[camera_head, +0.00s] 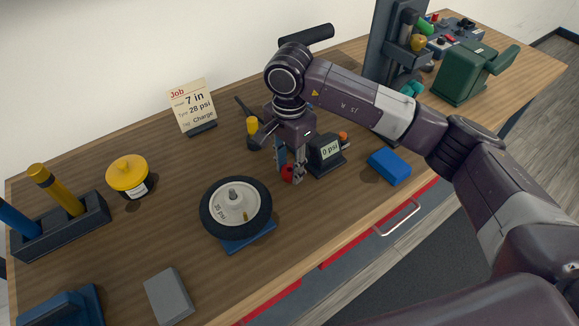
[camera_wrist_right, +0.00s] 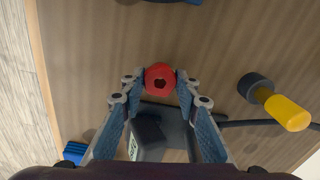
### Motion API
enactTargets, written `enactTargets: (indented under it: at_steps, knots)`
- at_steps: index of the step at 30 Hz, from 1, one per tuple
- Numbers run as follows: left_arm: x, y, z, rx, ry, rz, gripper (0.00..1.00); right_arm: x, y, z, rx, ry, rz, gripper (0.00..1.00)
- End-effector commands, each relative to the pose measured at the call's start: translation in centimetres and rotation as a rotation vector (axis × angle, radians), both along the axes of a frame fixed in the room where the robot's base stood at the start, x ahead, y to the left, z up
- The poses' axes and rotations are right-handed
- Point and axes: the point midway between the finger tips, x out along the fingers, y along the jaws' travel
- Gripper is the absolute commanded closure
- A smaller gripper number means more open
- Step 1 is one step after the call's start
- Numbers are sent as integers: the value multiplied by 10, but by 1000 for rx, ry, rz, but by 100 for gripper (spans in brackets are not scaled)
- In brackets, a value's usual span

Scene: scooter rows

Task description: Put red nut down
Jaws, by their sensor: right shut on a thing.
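The red nut (camera_head: 287,173) is between the fingertips of my right gripper (camera_head: 291,172), just right of the wheel in the head view. In the right wrist view the red nut (camera_wrist_right: 160,78) shows its dark hole, with a fingertip of my right gripper (camera_wrist_right: 160,80) on each side. My right gripper is shut on it, pointing down close to the wooden bench top (camera_head: 285,225). Whether the nut touches the bench cannot be told. My left gripper is not in view.
The wheel (camera_head: 235,208) sits on a blue stand to the left. A gauge reading 0 psi (camera_head: 326,152) stands close behind the gripper. A blue block (camera_head: 389,166) lies to the right. A yellow-handled tool (camera_wrist_right: 285,110) lies nearby. Bare wood lies in front of the nut.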

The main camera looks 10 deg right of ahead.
Motion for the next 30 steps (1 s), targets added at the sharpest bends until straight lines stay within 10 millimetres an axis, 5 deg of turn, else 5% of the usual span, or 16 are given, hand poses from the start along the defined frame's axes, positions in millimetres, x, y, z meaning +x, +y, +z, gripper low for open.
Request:
enactTargets:
  at_steps: [14,15,18,30]
  knots:
    - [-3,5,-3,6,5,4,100,0,0,-16,0,-1,0,89]
    - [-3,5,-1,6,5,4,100,0,0,-14,0,-1,0,66]
    - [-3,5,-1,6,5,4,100,0,0,-14,0,-1,0,55]
    - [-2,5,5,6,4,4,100,0,0,-8,0,0,0,53]
